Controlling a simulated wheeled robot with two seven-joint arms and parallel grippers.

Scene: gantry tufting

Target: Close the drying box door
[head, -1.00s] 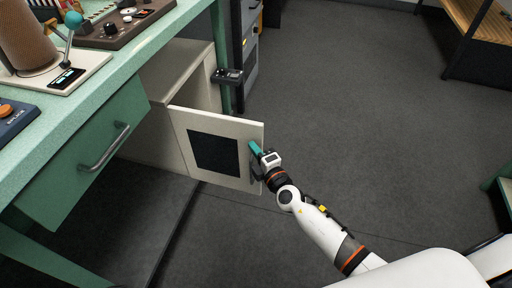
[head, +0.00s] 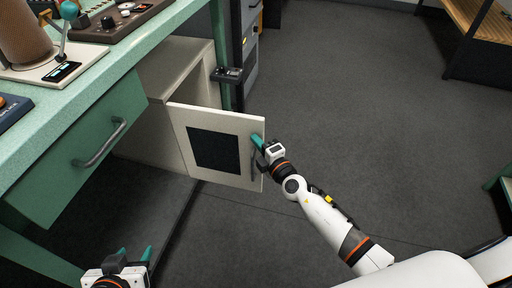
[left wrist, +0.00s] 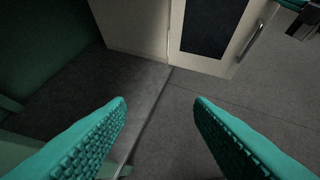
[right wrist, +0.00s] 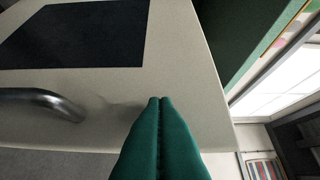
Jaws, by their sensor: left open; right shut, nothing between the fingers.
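The drying box (head: 178,75) is a cream cabinet under the green bench. Its door (head: 178,118), cream with a dark window panel (head: 214,150), stands swung open. A grey bar handle (head: 254,162) is near the door's free edge; it also shows in the right wrist view (right wrist: 45,100). My right gripper (head: 257,140) is shut and empty, its teal fingertips at the door face near the upper free corner; I cannot tell whether they touch. My left gripper (head: 134,252) is open and empty, low at the bottom left, well apart from the door, which shows ahead in the left wrist view (left wrist: 245,62).
The green bench drawer (head: 75,160) with a grey handle (head: 100,145) is to the left of the door. A dark bracket-like device (head: 228,74) is beside the box.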

